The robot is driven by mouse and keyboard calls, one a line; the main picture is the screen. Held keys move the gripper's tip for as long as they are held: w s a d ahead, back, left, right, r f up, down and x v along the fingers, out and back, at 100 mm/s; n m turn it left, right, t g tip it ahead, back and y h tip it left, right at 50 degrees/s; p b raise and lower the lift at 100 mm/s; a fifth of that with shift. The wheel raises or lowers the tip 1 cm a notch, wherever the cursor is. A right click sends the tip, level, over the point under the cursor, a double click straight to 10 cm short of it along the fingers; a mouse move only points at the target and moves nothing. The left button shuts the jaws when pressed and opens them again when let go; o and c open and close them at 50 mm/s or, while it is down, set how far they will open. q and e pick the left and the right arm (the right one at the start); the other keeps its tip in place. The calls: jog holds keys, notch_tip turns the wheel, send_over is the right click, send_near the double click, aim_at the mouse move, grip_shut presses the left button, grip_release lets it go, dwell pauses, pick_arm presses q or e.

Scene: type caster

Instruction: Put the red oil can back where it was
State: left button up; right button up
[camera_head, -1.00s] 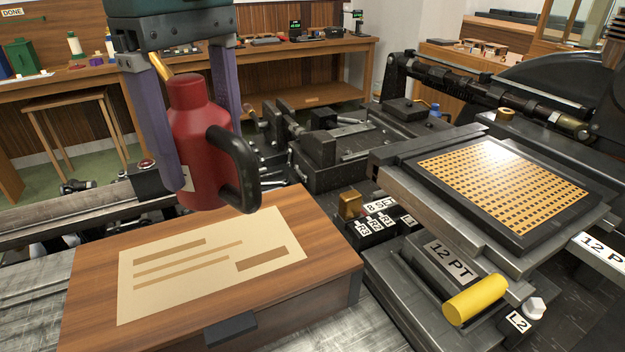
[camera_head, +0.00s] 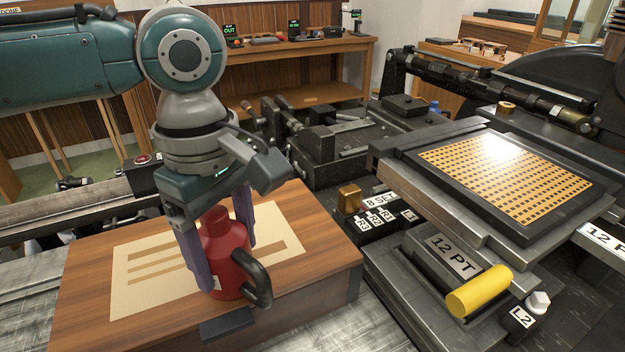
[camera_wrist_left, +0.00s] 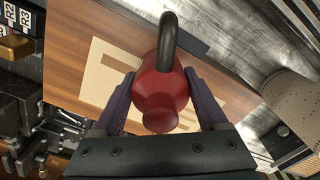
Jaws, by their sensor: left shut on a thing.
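The red oil can (camera_head: 224,248), with a black handle, is upright between the purple fingers of my left gripper (camera_head: 219,255). It is low over the wooden box (camera_head: 330,248), at the front part of the cream printed sheet (camera_head: 140,256) on the lid. I cannot tell whether its base touches the lid. The left wrist view shows the can (camera_wrist_left: 160,90) with a finger on each side and the handle pointing away. The gripper is shut on the can. My right gripper is not in view.
Right of the box stands a dark machine with a gridded plate (camera_head: 505,175), a yellow roller handle (camera_head: 479,291) and a "12 PT" label (camera_head: 452,258). A small drawer pull (camera_head: 227,325) sticks out at the box front. A workbench (camera_head: 310,68) stands behind.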

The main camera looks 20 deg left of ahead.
aim_at(260, 277)
pick_arm(q)
jog(key=o, duration=1.5)
jog(key=shift+f, duration=0.1)
jog(key=shift+c, duration=0.2)
notch_tip(260, 277, up, 12)
jog(key=shift+d+p, duration=0.1)
jog(key=shift+p, duration=0.5)
jog(key=s+d+f+m, duration=0.1)
jog(key=d+f+m, duration=0.1)
jog(key=m, duration=0.1)
jog(key=s+d+f+m+h, duration=0.1)
jog(key=s+d+f+m, duration=0.1)
jog(key=d, duration=0.1)
jog(key=s+d+f+m+t+h, duration=0.1)
jog(key=d+f+m, duration=0.1)
jog(key=f+m, duration=0.1)
jog(key=shift+s+d+m, duration=0.3)
jog(key=shift+s+d, duration=0.05)
jog(key=s+a+f+m+t+y, duration=0.1)
jog(key=s+a+f+m, duration=0.1)
jog(key=s+m, duration=0.3)
jog(key=s+a+f+m+t, duration=0.1)
jog(key=s+a+m, duration=0.2)
jog(key=s+m, duration=0.2)
jog(key=shift+s+f+t+y, duration=0.3)
jog(key=shift+s+f+y, duration=0.1)
jog(key=shift+s, duration=0.25)
